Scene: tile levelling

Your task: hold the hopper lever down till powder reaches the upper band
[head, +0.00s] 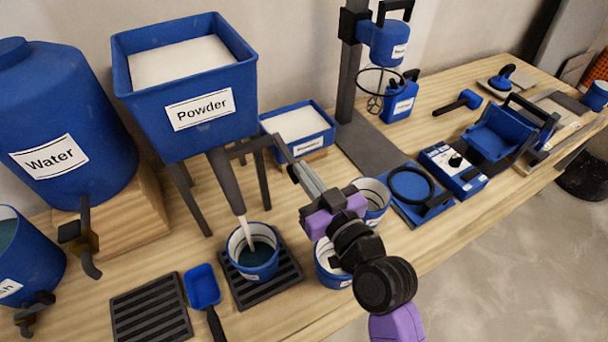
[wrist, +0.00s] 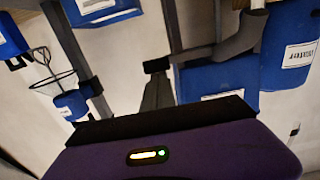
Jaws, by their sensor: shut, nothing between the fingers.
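The blue hopper labelled "Powder" (head: 187,90) stands on dark legs, filled with white powder. Its dark lever (head: 262,143) sticks out to the right below the box. My gripper (head: 293,172) is shut and empty at the lever's outer end, seemingly against it; exact contact is hard to see. A white stream falls from the hopper's chute (head: 227,182) into the blue bucket (head: 262,270) below. Dark teal liquid shows inside the bucket, with dark band lines on its pale inner wall. Which band the contents reach is unclear. In the wrist view my gripper (wrist: 157,85) shows as a dark shape.
The bucket stands on a slatted black grate (head: 285,290); an empty grate (head: 150,312) and blue scoop (head: 203,288) lie to its left. The water tank (head: 60,120) is at left. Two more buckets stand under and behind my arm. A smaller powder bin (head: 300,128) is behind.

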